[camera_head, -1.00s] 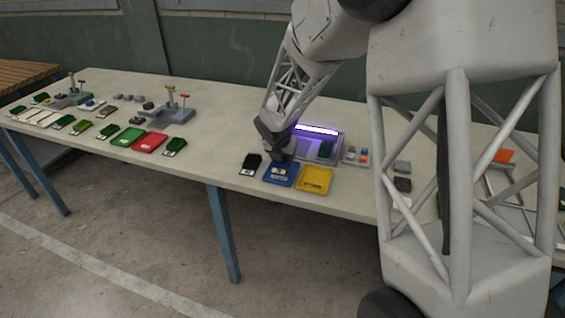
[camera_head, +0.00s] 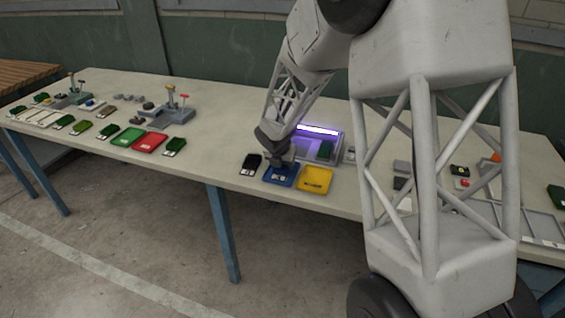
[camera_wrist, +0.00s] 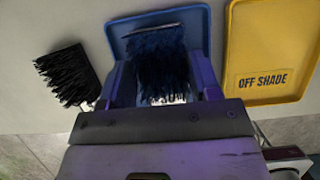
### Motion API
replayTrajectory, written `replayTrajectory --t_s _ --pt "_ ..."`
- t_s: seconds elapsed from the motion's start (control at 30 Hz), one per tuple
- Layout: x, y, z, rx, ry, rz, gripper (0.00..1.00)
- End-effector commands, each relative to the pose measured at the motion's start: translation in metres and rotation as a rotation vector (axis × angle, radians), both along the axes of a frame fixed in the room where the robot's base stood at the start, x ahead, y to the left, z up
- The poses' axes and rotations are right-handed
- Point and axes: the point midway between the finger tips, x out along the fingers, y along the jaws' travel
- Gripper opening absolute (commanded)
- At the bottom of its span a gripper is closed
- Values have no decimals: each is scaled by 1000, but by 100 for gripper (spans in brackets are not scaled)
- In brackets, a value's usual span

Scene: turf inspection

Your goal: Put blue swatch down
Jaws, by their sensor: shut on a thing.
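The blue swatch (camera_wrist: 158,58) is a dark blue tuft of turf, held between the fingers of my gripper (camera_wrist: 160,85) in the wrist view. It appears over the blue tray (camera_wrist: 195,18); whether it touches the tray floor I cannot tell. In the head view my gripper (camera_head: 281,162) is low at the blue tray (camera_head: 279,185), and the swatch is mostly hidden there.
A yellow tray (camera_head: 315,180) marked OFF SHADE stands right of the blue tray. A black swatch (camera_head: 251,162) lies to the left. A lit purple box (camera_head: 318,145) stands behind. Green and red trays (camera_head: 150,143) lie further left.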

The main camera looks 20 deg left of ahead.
Motion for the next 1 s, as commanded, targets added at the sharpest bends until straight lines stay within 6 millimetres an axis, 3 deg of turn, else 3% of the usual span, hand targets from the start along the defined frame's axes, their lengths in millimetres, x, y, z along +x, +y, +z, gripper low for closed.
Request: replayTrajectory --t_s 0.43,0.47,0.6,1.0 --pt "0 0 -3 0 0 0 32" --pt "0 0 -3 0 0 0 60" --pt "0 0 -3 0 0 0 82" --pt "0 0 -1 0 -1 -1 83"
